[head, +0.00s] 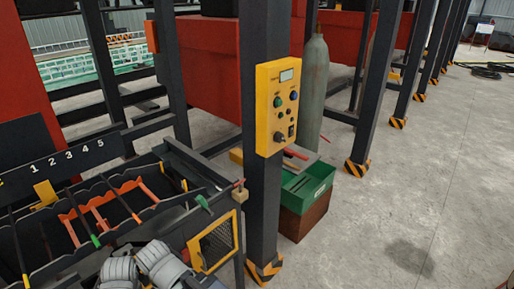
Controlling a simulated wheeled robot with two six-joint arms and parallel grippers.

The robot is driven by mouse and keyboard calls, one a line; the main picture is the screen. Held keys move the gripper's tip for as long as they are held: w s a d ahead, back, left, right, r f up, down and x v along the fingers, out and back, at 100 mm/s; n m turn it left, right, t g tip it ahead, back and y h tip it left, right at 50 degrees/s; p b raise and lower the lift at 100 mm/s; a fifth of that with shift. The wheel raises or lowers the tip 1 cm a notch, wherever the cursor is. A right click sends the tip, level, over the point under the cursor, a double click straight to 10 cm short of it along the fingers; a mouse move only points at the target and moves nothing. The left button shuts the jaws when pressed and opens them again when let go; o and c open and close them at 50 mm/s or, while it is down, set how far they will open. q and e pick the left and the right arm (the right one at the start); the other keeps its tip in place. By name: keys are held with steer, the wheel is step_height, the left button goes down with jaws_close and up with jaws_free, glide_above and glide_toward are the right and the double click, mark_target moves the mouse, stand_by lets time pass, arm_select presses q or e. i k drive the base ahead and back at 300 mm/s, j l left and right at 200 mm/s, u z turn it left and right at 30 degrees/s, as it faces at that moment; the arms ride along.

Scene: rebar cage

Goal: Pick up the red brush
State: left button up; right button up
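I cannot make out a clear brush shape in the head view. A small red object (296,154) lies at the top of the green box (308,190), behind the black post; it is too small to tell whether it is the red brush. Neither my left nor my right gripper shows in the view.
A yellow control panel (278,108) is on the black post (262,210). A grey gas cylinder (313,90) stands behind it. A numbered black rack (60,150) with orange pieces and grey coils (160,262) fills the lower left. The floor (430,190) at right is clear.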

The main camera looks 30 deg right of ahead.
mark_target(289, 153)
steer(key=l+u, duration=0.25)
steer(key=l, duration=0.35)
steer(key=l+u, duration=0.25)
steer(key=l, duration=0.4)
steer(key=l+u, duration=0.2)
steer(key=l, duration=0.4)
steer(key=k+l+u, duration=0.25)
steer(key=l, duration=0.35)
steer(key=k+l, duration=0.1)
steer(key=l, duration=0.35)
steer(key=k+l, duration=0.1)
steer(key=l, duration=0.35)
steer(key=k+l, duration=0.1)
steer(key=l, duration=0.4)
steer(key=k+l, duration=0.1)
steer(key=l, duration=0.35)
steer(key=k+l+u, duration=0.1)
steer(key=l, duration=0.35)
